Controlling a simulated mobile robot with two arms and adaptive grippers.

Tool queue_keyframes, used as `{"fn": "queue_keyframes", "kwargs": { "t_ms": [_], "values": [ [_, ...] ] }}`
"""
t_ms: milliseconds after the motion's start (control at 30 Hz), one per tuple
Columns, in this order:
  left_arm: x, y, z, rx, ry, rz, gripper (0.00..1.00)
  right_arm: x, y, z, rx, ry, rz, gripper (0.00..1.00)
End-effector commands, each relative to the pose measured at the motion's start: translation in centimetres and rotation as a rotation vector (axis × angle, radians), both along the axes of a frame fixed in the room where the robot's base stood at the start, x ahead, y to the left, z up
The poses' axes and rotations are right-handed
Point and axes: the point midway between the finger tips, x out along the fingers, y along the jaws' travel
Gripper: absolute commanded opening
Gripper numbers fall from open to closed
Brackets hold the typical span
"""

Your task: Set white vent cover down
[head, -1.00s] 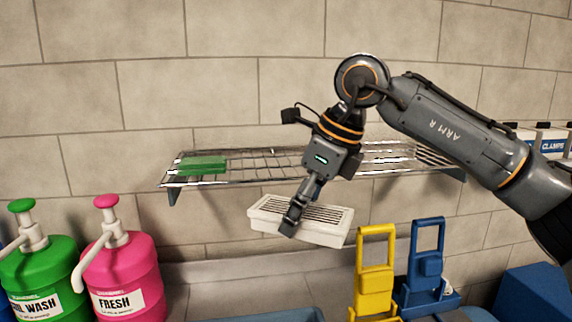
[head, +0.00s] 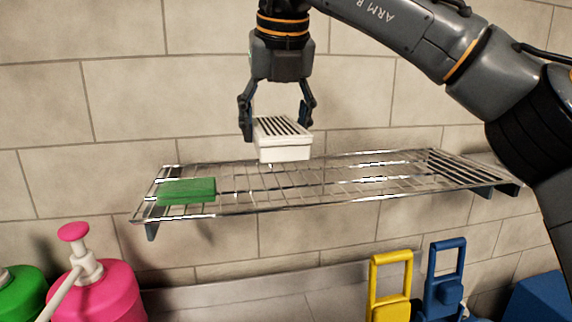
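The white vent cover (head: 285,148) has a dark slatted top and looks about level. My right gripper (head: 278,122) comes down from above with one finger at each side of it, and is shut on it. The cover shows in front of the wall at the back edge of the wire shelf (head: 330,185). Its lower edge appears at or just above the shelf; I cannot tell if they touch. My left gripper is not in view.
A green block (head: 187,190) lies on the shelf's left end; the middle and right of the shelf are bare. Below stand a pink pump bottle (head: 98,292), a green one (head: 22,292), a yellow handled item (head: 390,290) and a blue one (head: 443,290).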

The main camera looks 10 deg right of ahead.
Motion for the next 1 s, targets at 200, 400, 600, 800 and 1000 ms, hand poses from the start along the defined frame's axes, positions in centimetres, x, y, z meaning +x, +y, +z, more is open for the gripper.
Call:
{"fn": "queue_keyframes", "kwargs": {
  "t_ms": [200,400,600,800,1000],
  "values": [
    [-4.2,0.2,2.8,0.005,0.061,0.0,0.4,4.7,-2.2,-2.7,-0.002,0.005,-0.001,0.39],
    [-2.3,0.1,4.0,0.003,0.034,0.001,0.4,7.0,-3.1,-5.8,-0.001,0.002,0.002,0.39],
    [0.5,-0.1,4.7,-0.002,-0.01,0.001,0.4,7.8,-3.4,-6.9,0.0,0.0,0.002,0.39],
    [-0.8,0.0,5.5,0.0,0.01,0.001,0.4,8.4,-3.7,-9.4,-0.002,0.002,0.003,0.39],
    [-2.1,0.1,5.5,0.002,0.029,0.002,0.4,8.4,-3.6,-10.8,0.001,-0.001,0.001,0.39]
  ]
}}
